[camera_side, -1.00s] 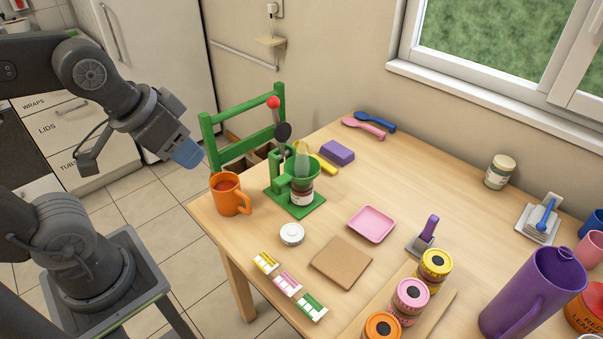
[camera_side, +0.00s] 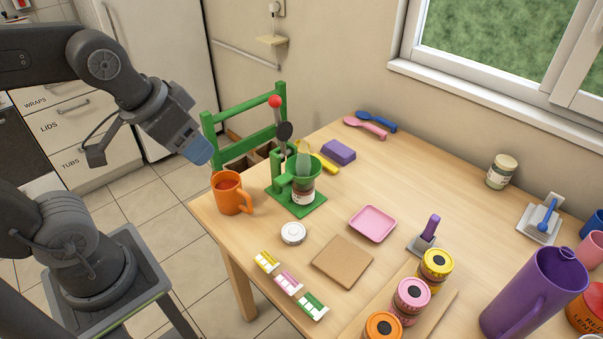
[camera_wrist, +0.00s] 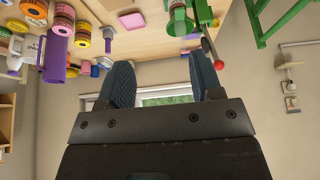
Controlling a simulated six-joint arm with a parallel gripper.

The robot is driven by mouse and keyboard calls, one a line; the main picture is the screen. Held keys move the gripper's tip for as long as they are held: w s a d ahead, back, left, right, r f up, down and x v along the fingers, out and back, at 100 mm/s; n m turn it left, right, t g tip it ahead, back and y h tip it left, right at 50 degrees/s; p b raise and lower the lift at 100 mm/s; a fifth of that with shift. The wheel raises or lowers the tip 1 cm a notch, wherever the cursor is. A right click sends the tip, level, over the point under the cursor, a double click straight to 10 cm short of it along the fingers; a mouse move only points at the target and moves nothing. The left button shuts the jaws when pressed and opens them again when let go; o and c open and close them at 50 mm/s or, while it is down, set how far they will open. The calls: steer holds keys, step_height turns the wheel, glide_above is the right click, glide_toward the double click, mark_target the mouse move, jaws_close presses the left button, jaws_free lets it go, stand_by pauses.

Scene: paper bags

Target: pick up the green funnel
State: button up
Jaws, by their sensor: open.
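The green funnel (camera_side: 309,180) sits in a green stand (camera_side: 283,191) on the far left part of the table, above a small jar (camera_side: 303,197) with a pale label. My gripper (camera_side: 197,152) has blue fingers and is in the air left of the stand, above and behind the orange mug, apart from the funnel. In the wrist view my gripper (camera_wrist: 163,78) is open with nothing between its fingers.
An orange mug (camera_side: 230,194) stands close left of the stand. A white lid (camera_side: 293,233) lies in front. A purple block (camera_side: 338,152) lies behind right.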

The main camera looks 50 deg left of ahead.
steer(key=w+a+g, duration=0.1)
steer(key=w+g, duration=0.1)
steer(key=w, duration=0.6)
steer(key=g, duration=0.3)
glide_above(284, 178)
step_height(284, 178, down, 13)
step_height(284, 178, down, 14)
steer(key=shift+r, duration=0.1)
